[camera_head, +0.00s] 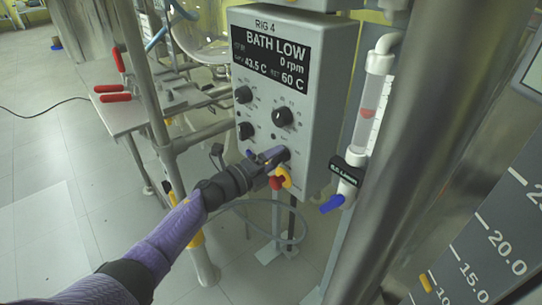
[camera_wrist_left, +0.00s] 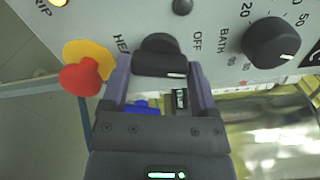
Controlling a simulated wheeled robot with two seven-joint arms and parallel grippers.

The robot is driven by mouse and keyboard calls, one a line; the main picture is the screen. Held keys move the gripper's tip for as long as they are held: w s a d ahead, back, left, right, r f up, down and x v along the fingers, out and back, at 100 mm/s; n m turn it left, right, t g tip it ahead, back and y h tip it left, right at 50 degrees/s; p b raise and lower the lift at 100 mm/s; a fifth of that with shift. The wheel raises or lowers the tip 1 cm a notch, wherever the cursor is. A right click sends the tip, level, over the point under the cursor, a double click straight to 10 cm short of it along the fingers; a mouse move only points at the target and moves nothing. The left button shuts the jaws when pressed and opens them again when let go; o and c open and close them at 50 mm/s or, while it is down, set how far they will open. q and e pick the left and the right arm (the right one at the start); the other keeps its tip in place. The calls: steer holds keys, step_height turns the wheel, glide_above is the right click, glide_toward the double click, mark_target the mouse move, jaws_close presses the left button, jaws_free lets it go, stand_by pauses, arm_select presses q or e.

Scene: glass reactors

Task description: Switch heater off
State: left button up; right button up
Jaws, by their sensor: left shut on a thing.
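The grey control box (camera_head: 288,95) of RIG 4 stands in the middle of the head view. Its display (camera_head: 271,60) reads BATH LOW, 0 rpm, 43.5 C and 60 C. The black heater knob (camera_wrist_left: 160,55) is on the panel between partly hidden "HE" lettering and the word OFF in the left wrist view. Its white mark shows at the lower right of its face. My left gripper (camera_head: 272,158) is at the lower part of the panel. In the left wrist view its two fingers (camera_wrist_left: 160,82) are shut on the heater knob, one on each side.
A red mushroom button on a yellow base (camera_wrist_left: 85,70) sits close beside the left finger. Another black knob (camera_wrist_left: 272,42), marked BATH, is to the right. A flow tube with a blue valve handle (camera_head: 332,204) hangs right of the box. Steel posts (camera_head: 143,75) flank the arm.

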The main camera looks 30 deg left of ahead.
arm_select(q)
steer(key=n+p, duration=0.1)
steer(key=n, duration=0.2)
steer(key=shift+n, duration=0.4)
stand_by(0.4)
steer(key=o, duration=1.1)
steer(key=shift+s, duration=0.1)
